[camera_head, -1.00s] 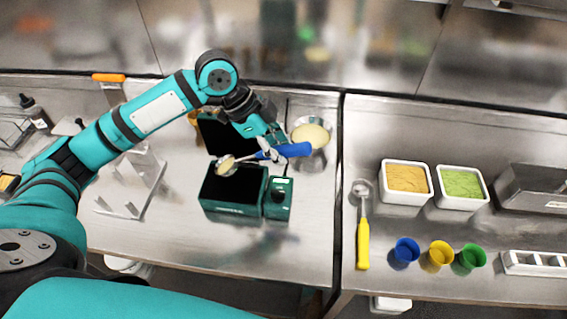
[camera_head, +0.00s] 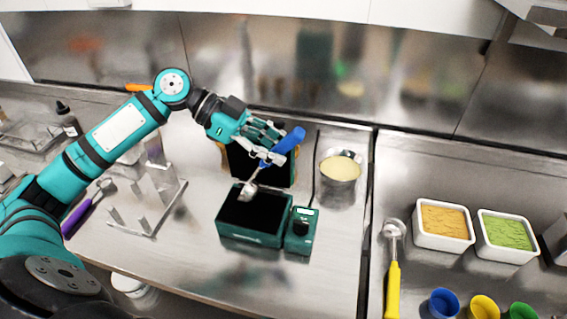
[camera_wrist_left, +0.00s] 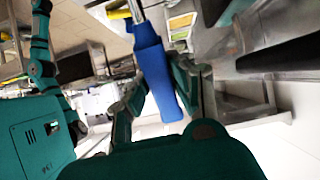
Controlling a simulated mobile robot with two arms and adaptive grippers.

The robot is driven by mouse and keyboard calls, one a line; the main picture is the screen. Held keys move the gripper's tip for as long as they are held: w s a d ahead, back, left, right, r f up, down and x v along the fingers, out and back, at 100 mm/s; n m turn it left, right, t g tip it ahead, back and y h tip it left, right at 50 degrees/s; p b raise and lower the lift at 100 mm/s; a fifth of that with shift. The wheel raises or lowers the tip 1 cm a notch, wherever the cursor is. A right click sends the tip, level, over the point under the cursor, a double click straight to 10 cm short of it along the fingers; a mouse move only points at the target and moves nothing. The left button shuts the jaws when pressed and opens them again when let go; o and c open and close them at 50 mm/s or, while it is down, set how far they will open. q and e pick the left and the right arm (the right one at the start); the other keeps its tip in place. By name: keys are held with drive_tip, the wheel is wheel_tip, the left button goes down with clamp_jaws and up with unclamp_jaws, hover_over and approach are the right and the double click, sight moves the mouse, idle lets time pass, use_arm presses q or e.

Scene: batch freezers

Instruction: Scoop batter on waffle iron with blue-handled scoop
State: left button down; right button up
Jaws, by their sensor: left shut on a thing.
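My left gripper (camera_head: 268,143) is shut on the blue handle of the scoop (camera_head: 289,140), which also shows between the fingers in the left wrist view (camera_wrist_left: 158,72). The scoop's metal bowl (camera_head: 247,191) hangs low over the waffle iron, tilted downward; its inside is hard to see. The waffle iron (camera_head: 250,238) is green with a black plate and stands open, its lid raised behind. No batter is clearly visible on the plate. The metal bowl of pale yellow batter (camera_head: 340,170) stands to the right of the iron. My right gripper is not in view.
A green control box (camera_head: 301,232) sits right beside the iron. A clear stand (camera_head: 152,205) and a purple-handled scoop (camera_head: 82,210) lie left. On the right counter are a yellow-handled scoop (camera_head: 393,275), two white tubs (camera_head: 443,243) and coloured cups (camera_head: 443,303).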

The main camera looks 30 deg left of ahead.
use_arm(q)
drive_tip(key=shift+s+a+r+h+b, duration=0.1)
drive_tip(key=shift+a+h+b, duration=0.4)
drive_tip(key=shift+b, duration=0.45)
drive_tip(key=shift+s+a+r+h+b, duration=0.1)
drive_tip(key=shift+a+h+b, duration=0.4)
drive_tip(key=shift+b, duration=0.45)
drive_tip(key=shift+s+a+r+t+b, duration=0.1)
drive_tip(key=shift+a+r+t+b, duration=0.25)
drive_tip(key=shift+b, duration=0.2)
drive_tip(key=shift+a, duration=0.1)
drive_tip(key=shift+r, duration=0.1)
